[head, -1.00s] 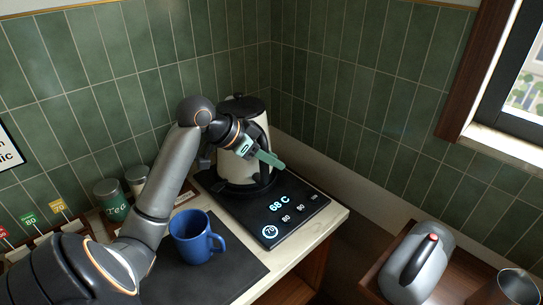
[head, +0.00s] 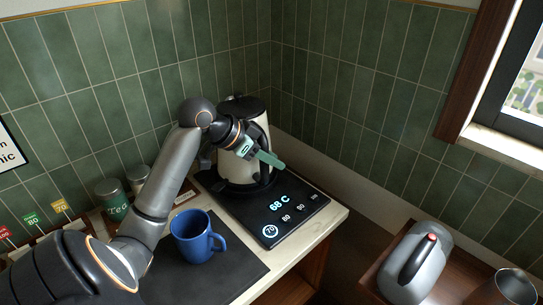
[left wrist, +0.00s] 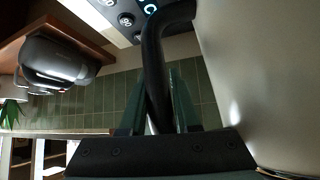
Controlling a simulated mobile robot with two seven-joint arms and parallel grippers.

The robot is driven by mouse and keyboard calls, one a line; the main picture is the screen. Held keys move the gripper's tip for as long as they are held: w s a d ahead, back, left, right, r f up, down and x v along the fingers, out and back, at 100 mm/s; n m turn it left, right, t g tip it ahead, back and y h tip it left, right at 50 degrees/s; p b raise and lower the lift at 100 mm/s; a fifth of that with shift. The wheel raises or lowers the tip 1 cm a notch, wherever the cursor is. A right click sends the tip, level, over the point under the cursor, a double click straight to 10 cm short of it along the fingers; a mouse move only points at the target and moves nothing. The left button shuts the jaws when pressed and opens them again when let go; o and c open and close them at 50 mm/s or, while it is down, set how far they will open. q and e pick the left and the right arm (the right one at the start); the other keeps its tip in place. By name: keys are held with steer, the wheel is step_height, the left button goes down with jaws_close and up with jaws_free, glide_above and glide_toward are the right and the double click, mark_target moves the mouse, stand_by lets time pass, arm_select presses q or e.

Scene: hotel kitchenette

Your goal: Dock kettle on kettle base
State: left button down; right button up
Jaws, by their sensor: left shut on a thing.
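The cream kettle (head: 232,168) with a black lid and black handle stands upright at the back of the counter. It is over the round rear part of the black kettle base (head: 250,217), whose display reads 68 C. Whether it is fully seated cannot be told, as the arm hides part of its lower side. My left gripper (head: 258,155) has its green fingers closed on the kettle handle. In the left wrist view the fingers (left wrist: 160,105) are around the black handle (left wrist: 155,65), beside the cream body (left wrist: 250,70). My right gripper is not in view.
A blue mug (head: 195,237) stands on a dark mat (head: 235,275) in front of the base.

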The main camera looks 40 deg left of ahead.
arm_select(q)
steer(key=shift+f+b, duration=0.35)
steer(key=shift+f, duration=0.1)
stand_by(0.7)
steer(key=c, duration=0.9)
jaws_free()
steer(key=shift+s+a+r+p, duration=0.15)
steer(key=shift+s+r+p, duration=0.3)
steer(key=shift+p, duration=0.15)
steer(key=p+v, duration=0.4)
steer(key=v, duration=0.5)
steer(key=shift+s+a+r, duration=0.1)
steer(key=shift+s, duration=0.15)
